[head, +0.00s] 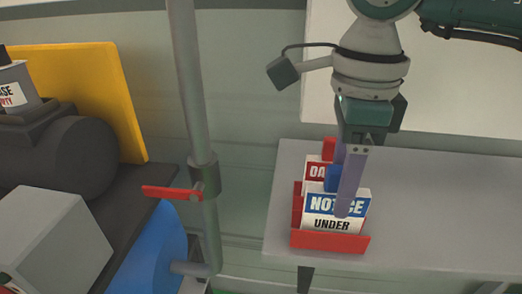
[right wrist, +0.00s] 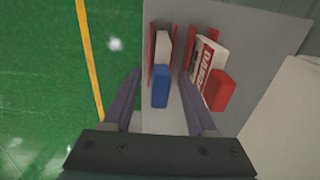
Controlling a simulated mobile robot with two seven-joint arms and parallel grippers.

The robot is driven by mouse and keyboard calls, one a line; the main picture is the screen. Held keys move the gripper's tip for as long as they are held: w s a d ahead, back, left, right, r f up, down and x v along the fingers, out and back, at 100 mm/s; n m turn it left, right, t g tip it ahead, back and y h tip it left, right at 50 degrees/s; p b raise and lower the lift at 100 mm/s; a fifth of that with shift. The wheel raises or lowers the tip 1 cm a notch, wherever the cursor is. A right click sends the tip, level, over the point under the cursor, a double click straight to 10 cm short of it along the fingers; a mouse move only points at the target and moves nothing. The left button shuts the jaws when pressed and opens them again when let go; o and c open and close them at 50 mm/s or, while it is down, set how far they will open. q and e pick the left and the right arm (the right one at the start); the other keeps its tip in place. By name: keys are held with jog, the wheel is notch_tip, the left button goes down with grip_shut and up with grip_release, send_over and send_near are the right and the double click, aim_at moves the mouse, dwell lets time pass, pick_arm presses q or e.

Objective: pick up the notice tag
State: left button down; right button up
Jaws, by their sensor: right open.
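The notice tag (head: 318,224), white with a blue NOTICE band and the word UNDER, stands upright in a red holder (head: 328,242) on a grey shelf. Its blue block (head: 332,178) rises behind its top edge. My right gripper (head: 347,207) points down at the tag, and a finger covers part of its face. In the right wrist view the blue block (right wrist: 160,88) and the white tag body (right wrist: 162,48) lie between the open fingers (right wrist: 158,76), with gaps on both sides. My left gripper is not in view.
A danger tag (head: 315,171) with a red block (head: 329,148) stands just behind, close to one finger in the wrist view. The grey shelf (head: 440,215) is bare to the right. A vertical pipe (head: 190,90) with a red valve handle (head: 172,192) stands left.

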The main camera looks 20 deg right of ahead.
notch_tip(320, 180, down, 2)
jog(key=shift+c, duration=0.2)
grip_shut()
dwell(0.4)
